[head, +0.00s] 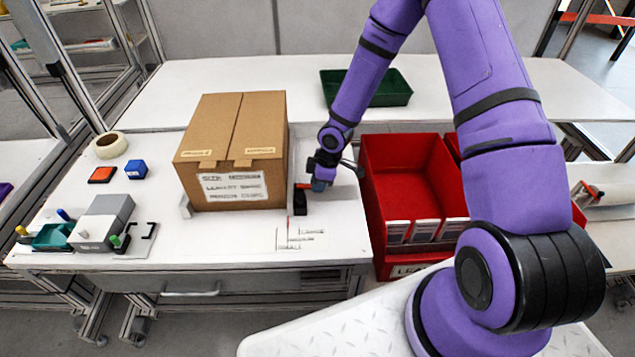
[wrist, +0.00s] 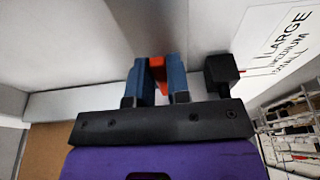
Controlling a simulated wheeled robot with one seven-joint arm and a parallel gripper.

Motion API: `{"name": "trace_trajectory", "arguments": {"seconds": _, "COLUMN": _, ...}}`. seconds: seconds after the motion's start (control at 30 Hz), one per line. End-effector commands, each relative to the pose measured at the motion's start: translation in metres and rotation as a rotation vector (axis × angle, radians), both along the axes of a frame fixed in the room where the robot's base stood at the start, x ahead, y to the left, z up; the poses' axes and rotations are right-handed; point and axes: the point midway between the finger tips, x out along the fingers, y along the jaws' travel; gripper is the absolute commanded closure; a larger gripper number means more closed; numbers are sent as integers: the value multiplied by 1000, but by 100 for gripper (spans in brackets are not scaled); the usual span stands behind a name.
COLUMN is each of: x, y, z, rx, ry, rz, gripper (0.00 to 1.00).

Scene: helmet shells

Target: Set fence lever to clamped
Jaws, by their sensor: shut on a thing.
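The fence lever is a red handle (head: 303,186) beside a small black block (head: 300,204), on the white bench just right of the cardboard box. My gripper (head: 319,184) is at the handle, reaching down from above. In the wrist view my blue fingers (wrist: 160,76) are shut on the red-orange handle (wrist: 157,66), which shows between them. The black block (wrist: 222,74) stands to their right there. A pale grey strip (wrist: 65,104), possibly the fence, runs behind the fingers. The fingers hide part of the handle, and I cannot tell the lever's setting.
The cardboard box (head: 230,150) stands close left of my gripper. Red bins (head: 410,180) stand to the right and a green tray (head: 390,88) behind. Printed size marks (head: 300,238) lie on the bench in front.

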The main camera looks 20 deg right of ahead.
Motion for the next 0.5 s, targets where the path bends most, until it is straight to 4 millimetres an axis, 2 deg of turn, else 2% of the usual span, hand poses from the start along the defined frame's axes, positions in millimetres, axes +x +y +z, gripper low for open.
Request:
{"name": "trace_trajectory", "arguments": {"seconds": 0.2, "x": 0, "y": 0, "z": 0, "rx": 0, "ry": 1, "rz": 0, "gripper": 100}}
{"name": "trace_trajectory", "arguments": {"seconds": 0.23, "x": 0, "y": 0, "z": 0, "rx": 0, "ry": 1, "rz": 0, "gripper": 76}}
{"name": "trace_trajectory", "arguments": {"seconds": 0.3, "x": 0, "y": 0, "z": 0, "rx": 0, "ry": 1, "rz": 0, "gripper": 60}}
{"name": "trace_trajectory", "arguments": {"seconds": 0.33, "x": 0, "y": 0, "z": 0, "rx": 0, "ry": 1, "rz": 0, "gripper": 57}}
{"name": "trace_trajectory", "arguments": {"seconds": 0.5, "x": 0, "y": 0, "z": 0, "rx": -1, "ry": 0, "rz": 0, "gripper": 57}}
